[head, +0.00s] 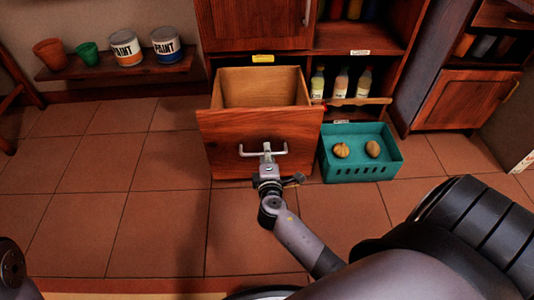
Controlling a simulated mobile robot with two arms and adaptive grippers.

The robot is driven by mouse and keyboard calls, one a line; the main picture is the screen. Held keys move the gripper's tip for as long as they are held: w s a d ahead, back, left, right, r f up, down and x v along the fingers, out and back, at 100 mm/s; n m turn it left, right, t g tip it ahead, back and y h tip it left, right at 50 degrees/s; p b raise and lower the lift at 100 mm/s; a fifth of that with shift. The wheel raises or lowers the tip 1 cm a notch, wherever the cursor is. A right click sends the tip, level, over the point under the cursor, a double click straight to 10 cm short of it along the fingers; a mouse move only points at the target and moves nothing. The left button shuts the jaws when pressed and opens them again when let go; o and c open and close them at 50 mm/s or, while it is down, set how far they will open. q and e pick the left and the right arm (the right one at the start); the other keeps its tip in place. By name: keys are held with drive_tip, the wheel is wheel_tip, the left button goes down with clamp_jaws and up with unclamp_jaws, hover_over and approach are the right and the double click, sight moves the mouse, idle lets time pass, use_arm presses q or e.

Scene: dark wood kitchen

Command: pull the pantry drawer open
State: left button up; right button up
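The pantry drawer (220,128) stands pulled out from the wooden cabinet in the middle of the head view. Its inside shows and looks empty. A pale bar handle (247,152) runs across its front. My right gripper (267,152) is at the middle of this handle, with its fingers at the bar. The fingers are small and overlap the handle, so I cannot tell whether they are closed around it. My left gripper is not in view; only a dark part of mine shows at the lower left edge.
A teal crate (358,173) with two round vegetables sits on the floor just right of the drawer. Several bottles (342,83) stand on the shelf above it. Paint cans (126,48) and pots are on a low shelf at left. The tiled floor at left is clear.

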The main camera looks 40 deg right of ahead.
drive_tip(key=v, duration=1.1)
drive_tip(key=shift+s, duration=0.2)
drive_tip(key=shift+a, duration=0.1)
